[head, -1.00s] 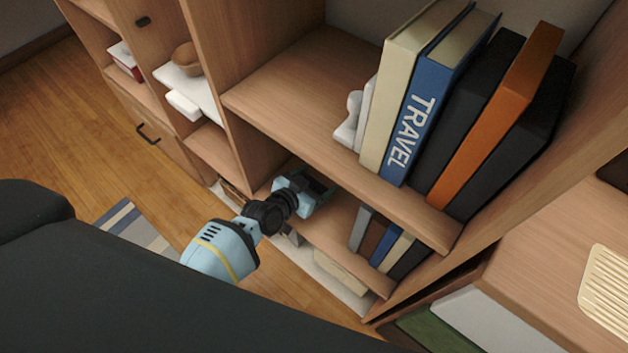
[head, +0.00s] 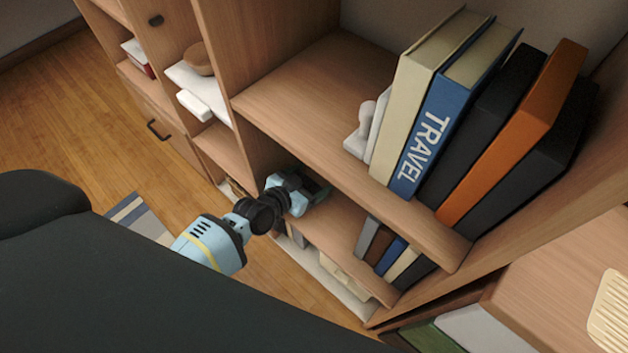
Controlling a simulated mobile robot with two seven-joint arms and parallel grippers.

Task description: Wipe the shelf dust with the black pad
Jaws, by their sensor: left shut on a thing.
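My left gripper (head: 312,192) reaches into the lower bay of the wooden bookcase, just under the edge of the upper shelf (head: 300,90). It is shut on a dark thing, which I take to be the black pad; the upper shelf and the gripper hide most of it. The lower shelf (head: 335,228) lies beneath the gripper. I cannot make out dust on either shelf. My right gripper is not in view.
Several upright books, one a blue TRAVEL book (head: 435,135), stand on the upper shelf beside a white bookend (head: 359,130). Smaller books (head: 385,250) stand at the right of the lower shelf. A wooden upright (head: 245,45) bounds the bay at left.

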